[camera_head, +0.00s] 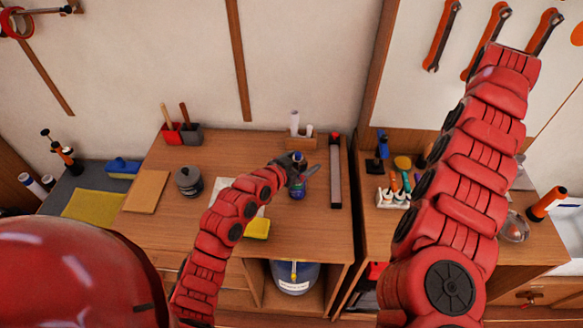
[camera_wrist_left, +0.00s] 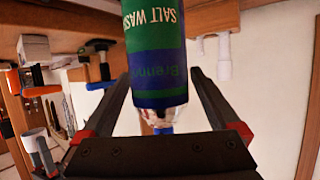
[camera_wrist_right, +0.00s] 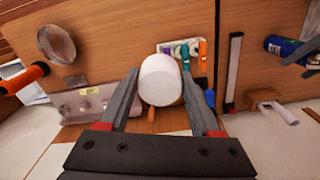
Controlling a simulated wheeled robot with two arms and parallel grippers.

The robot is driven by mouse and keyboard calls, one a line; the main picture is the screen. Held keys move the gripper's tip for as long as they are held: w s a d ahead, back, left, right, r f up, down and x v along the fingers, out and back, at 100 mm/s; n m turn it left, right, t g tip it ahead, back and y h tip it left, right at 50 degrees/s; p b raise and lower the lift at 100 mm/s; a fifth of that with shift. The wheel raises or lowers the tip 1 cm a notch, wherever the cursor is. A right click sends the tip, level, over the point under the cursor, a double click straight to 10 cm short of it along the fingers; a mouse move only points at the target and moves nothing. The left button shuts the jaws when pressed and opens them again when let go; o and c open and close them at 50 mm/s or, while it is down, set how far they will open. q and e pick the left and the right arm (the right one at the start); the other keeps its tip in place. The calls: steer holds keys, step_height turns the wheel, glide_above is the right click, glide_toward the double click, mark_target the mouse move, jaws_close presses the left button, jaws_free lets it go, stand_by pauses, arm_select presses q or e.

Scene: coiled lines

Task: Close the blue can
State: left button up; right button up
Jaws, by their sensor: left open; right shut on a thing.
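The blue can (camera_head: 297,191) stands on the wooden bench, with a blue and green label. In the left wrist view the can (camera_wrist_left: 157,45) appears upside down, between the fingers of my left gripper (camera_wrist_left: 160,78). That gripper is open around it; I cannot tell whether either finger touches it. In the head view my left gripper (camera_head: 303,170) is at the can's upper part and partly hides it. My right gripper (camera_wrist_right: 159,76) is shut on a white round cap (camera_wrist_right: 160,82), away from the can. The right gripper does not show in the head view. The can also shows in the right wrist view (camera_wrist_right: 281,45).
A yellow sponge (camera_head: 257,228) and a grey pot (camera_head: 188,181) lie left of the can. A long dark tray (camera_head: 336,175) is to its right. A rack of small bottles (camera_head: 393,197) and an orange-topped tool (camera_head: 545,204) stand on the right bench.

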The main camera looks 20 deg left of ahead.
arm_select(q)
steer(key=b+v, duration=0.2)
steer(key=v, duration=0.9)
steer(key=shift+b, duration=0.4)
steer(key=shift+s, duration=0.15)
